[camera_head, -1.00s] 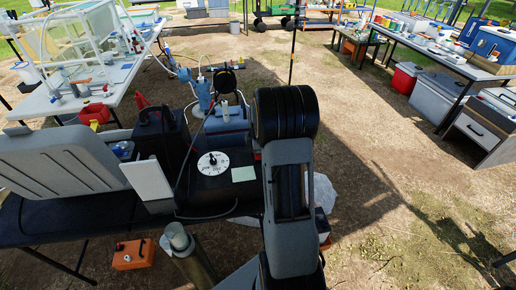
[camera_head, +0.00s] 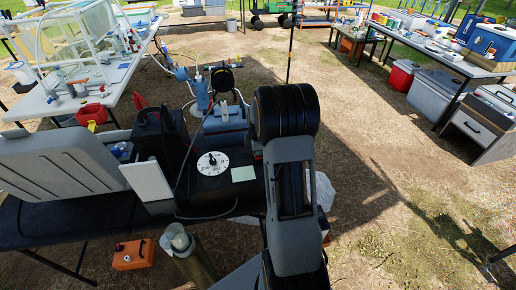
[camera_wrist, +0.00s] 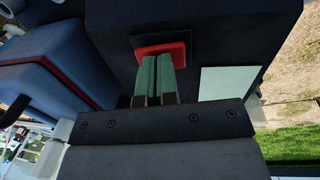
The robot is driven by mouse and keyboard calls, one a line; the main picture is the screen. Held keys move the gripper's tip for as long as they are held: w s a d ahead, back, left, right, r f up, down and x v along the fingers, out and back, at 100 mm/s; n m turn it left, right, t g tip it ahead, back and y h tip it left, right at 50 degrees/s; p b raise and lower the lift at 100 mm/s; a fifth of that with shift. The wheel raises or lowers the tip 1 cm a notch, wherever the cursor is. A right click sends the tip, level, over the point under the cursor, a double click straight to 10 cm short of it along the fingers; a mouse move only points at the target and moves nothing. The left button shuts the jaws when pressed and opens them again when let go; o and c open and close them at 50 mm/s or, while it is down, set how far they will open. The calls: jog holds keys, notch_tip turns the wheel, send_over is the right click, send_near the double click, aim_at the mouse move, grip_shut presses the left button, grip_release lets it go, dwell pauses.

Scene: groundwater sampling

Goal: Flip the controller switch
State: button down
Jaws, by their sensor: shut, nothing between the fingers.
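The controller is a black box (camera_head: 208,190) on the dark table, with a white round dial (camera_head: 212,164) and a pale green label (camera_head: 243,174) on top. In the wrist view, its dark face (camera_wrist: 215,50) carries a red rocker-like switch (camera_wrist: 178,48) in a black surround. My gripper (camera_wrist: 157,62) has its two green-padded fingers shut together with nothing between them. Its tips overlap the red switch in the picture; whether they touch it, I cannot tell. In the head view my arm hides the gripper and most of the controller's right side.
An open grey case (camera_head: 60,165) and a white panel (camera_head: 147,181) stand left of the controller. A blue pump-like unit (camera_head: 201,92) and hoses are behind it. An upright pipe (camera_head: 181,243) stands in front. Bare ground lies open to the right.

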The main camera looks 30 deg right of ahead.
jog(key=shift+s+a, duration=0.1)
jog(key=shift+s, duration=0.2)
jog(key=shift+r+p, duration=0.4)
jog(key=shift+r, duration=0.15)
notch_tip(320, 180, up, 13)
jog(key=s+p, duration=0.1)
jog(key=s, duration=0.1)
jog(key=shift+s+a+f, duration=0.15)
jog(key=shift+s+a, duration=0.1)
jog(key=shift+a, duration=0.2)
